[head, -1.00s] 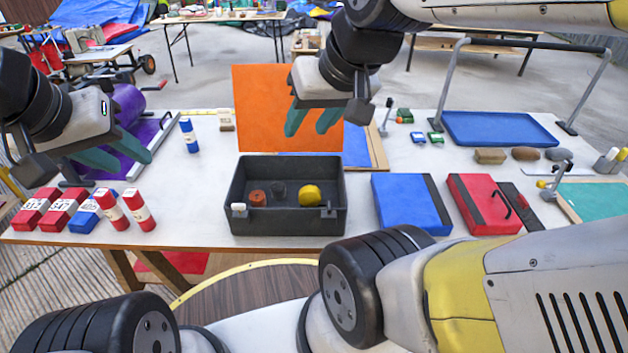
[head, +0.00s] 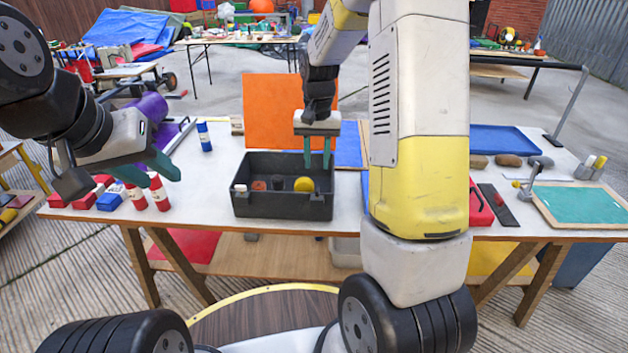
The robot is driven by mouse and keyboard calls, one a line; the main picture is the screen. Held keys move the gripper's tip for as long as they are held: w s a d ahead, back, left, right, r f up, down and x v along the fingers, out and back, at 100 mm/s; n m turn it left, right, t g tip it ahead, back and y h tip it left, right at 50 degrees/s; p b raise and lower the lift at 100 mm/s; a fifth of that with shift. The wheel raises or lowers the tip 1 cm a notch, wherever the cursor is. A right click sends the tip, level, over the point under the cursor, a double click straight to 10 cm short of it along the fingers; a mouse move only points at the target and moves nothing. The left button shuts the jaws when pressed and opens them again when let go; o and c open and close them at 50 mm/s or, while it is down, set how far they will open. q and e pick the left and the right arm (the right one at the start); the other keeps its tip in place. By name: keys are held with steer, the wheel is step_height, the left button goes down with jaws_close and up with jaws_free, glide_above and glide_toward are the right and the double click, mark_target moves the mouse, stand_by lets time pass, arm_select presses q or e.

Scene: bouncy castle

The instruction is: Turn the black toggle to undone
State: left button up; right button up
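The black box (head: 283,208) stands open near the table's front edge. A white toggle (head: 240,188) shows at its front left; a small dark fitting (head: 318,197), likely the black toggle, shows at its front right. Its state is too small to tell. My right gripper (head: 317,164) points down over the right part of the box, its two teal fingers apart with nothing between them. Its fingers overlap the box's back inside wall in the picture; I cannot tell contact.
Inside the box are a yellow round piece (head: 304,184), a dark piece and an orange-brown piece (head: 259,186). An orange panel (head: 275,110) stands behind it. Red-and-white cylinders (head: 159,192) stand to the left. My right arm hides the table right of the box.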

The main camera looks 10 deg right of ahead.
mark_target(317, 189)
steer(key=shift+d+f, duration=0.1)
steer(key=shift+f, duration=0.8)
step_height(317, 189, down, 7)
steer(key=shift+f, duration=0.1)
jaws_close()
